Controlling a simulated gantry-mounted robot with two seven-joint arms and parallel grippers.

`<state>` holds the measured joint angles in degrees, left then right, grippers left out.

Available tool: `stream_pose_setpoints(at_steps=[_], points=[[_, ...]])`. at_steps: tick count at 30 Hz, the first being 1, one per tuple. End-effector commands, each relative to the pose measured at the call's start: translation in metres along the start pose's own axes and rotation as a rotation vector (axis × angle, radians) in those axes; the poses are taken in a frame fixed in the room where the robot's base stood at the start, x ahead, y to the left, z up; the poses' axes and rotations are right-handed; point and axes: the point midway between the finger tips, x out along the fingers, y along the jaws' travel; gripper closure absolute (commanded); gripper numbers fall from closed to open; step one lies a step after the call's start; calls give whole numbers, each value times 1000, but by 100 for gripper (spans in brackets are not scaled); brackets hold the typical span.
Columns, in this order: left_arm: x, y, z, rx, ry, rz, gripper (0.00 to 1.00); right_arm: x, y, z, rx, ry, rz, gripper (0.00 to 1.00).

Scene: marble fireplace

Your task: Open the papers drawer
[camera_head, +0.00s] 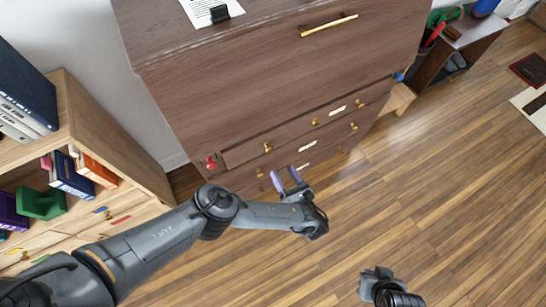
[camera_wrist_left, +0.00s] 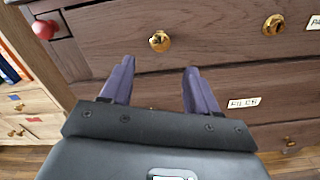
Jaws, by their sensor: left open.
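The papers drawer (camera_head: 290,138) is the upper of the narrow drawers on a dark brown cabinet and looks closed. Its label, partly cut off in the left wrist view (camera_wrist_left: 315,22), shows "PA". It has brass knobs, the left one (camera_head: 267,148) straight ahead of my fingers in the left wrist view (camera_wrist_left: 160,41). My left gripper (camera_head: 286,177) is open and empty, with purple fingers spread in the left wrist view (camera_wrist_left: 159,68). It is in front of the cabinet, apart from the knob. My right gripper (camera_head: 378,277) is over the floor; its fingers are unclear.
A drawer labelled "FILES" (camera_wrist_left: 244,102) lies just below. A red knob (camera_head: 210,163) sits at the cabinet's left edge. A large panel with a brass bar handle (camera_head: 329,25) is above. A wooden shelf unit (camera_head: 120,165) stands left. The floor (camera_head: 440,190) to the right is clear.

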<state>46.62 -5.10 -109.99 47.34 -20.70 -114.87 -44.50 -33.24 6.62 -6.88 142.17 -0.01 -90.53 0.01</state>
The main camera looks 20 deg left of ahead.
Motion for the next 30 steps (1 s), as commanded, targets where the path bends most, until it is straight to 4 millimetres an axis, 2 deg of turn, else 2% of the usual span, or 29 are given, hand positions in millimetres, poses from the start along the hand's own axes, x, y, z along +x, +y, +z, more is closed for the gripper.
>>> stream_pose_setpoints(at_steps=[9, 15, 21, 29, 30], points=[[53, -1, -6, -2, 2, 2, 40, 35, -1, 11, -2, -1, 1, 100], [74, -1, -3, -1, 2, 0, 40, 45, 0, 15, -6, -3, 4, 100], [82, 0, -1, -1, 3, -1, 40, 48, 0, 16, -7, -3, 5, 100], [83, 0, -1, -1, 3, -1, 40, 48, 0, 16, -7, -3, 5, 100], [83, 0, -1, -1, 3, -1, 45, 48, 0, 16, -7, -3, 5, 100]])
